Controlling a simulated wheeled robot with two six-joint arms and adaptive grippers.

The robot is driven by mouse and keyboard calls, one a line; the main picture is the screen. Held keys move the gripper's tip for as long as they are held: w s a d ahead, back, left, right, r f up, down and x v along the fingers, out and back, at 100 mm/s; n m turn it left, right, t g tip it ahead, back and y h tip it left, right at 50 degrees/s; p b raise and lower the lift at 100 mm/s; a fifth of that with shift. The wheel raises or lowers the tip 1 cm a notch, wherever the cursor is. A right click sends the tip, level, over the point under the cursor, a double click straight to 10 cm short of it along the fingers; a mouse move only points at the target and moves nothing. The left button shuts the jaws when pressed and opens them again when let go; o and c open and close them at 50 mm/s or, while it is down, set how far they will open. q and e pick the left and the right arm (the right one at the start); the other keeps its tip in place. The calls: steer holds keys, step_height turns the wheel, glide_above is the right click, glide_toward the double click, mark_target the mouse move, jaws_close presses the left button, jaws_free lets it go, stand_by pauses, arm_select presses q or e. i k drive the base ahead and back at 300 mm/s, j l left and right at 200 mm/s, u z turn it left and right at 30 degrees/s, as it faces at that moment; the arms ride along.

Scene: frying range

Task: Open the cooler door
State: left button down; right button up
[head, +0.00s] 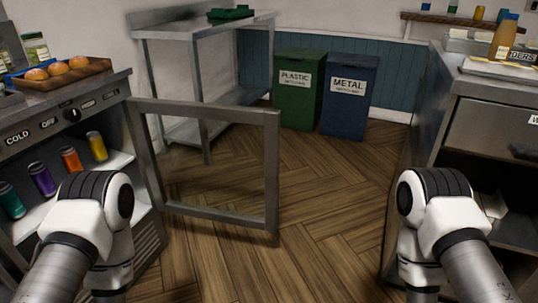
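The cooler (122,83) stands at the left, with a control strip marked COLD and OFF and a dark knob. Its door (272,170), a grey metal frame with a see-through middle, stands swung wide out from the cooler's right side over the floor. Several coloured cans show on the bare-fronted shelves inside. My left arm covers part of the cooler's lower shelf. My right arm is at the lower right, apart from the door. Both grippers are outside the picture or hidden by the arms.
A steel table (200,29) stands behind the door. Green plastic (297,105) and blue metal (346,112) bins stand at the back. A wooden tray of buns (97,68) sits on the cooler top. A steel counter (490,120) is at right. The middle floor is clear.

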mark_target(137, 106)
steer(key=i+j+z, duration=0.15)
steer(key=z, duration=0.2)
steer(key=i+j+z, duration=0.15)
steer(key=z, duration=0.2)
steer(key=i+j+z, duration=0.1)
steer(key=j+z, duration=0.25)
steer(key=l, duration=0.1)
